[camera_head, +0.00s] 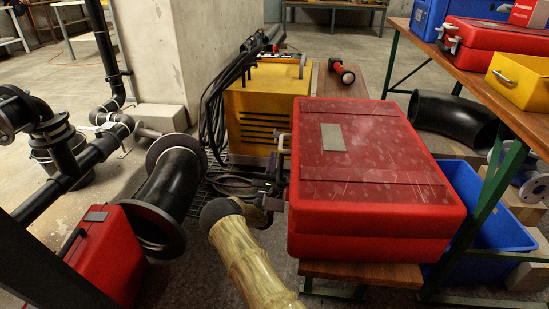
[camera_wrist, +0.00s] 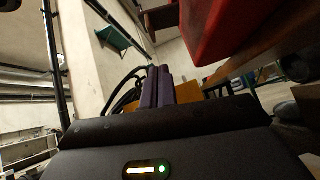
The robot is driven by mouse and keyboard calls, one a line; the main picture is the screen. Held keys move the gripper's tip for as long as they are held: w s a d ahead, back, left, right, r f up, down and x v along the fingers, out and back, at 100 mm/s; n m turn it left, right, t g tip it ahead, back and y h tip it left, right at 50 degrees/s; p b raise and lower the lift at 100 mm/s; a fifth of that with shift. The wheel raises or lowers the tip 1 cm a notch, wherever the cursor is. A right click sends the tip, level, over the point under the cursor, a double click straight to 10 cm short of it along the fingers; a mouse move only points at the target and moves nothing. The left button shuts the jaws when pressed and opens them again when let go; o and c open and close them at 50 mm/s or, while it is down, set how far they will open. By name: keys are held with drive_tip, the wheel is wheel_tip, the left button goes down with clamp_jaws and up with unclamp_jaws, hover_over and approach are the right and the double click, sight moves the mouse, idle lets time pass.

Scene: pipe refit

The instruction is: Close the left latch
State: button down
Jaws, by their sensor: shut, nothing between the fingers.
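The red case (camera_head: 365,170) lies on a wooden bench with its lid down. A small metal fitting (camera_head: 284,143), which looks like a latch, sticks out from its left side; I cannot tell whether it is open or closed. My gripper (camera_head: 274,167) is beside that left side, just nearer than the fitting, with my arm hiding part of the area. In the wrist view its purple fingers (camera_wrist: 158,86) are together and empty. The case (camera_wrist: 215,28) is above and right of them there, apart from the fingers.
A yellow machine (camera_head: 265,105) with dark cables stands behind my gripper. A black flanged pipe (camera_head: 168,190) and a smaller red box (camera_head: 108,255) are on the left. A green-legged table (camera_head: 490,190) with cases and a blue bin (camera_head: 490,225) are on the right.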

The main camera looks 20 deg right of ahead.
drive_tip(key=shift+s+d+r+b, duration=0.15)
drive_tip(key=shift+r+b, duration=0.3)
drive_tip(key=shift+r, duration=0.5)
drive_tip(key=shift+s+d+r+b, duration=0.1)
drive_tip(key=shift+r+b, duration=0.35)
drive_tip(key=shift+r, duration=0.5)
drive_tip(key=shift+w+a+r+m+g+h+p, duration=0.15)
drive_tip(key=shift+m+g+h+p, duration=0.15)
drive_tip(key=shift+m+h+p, duration=0.15)
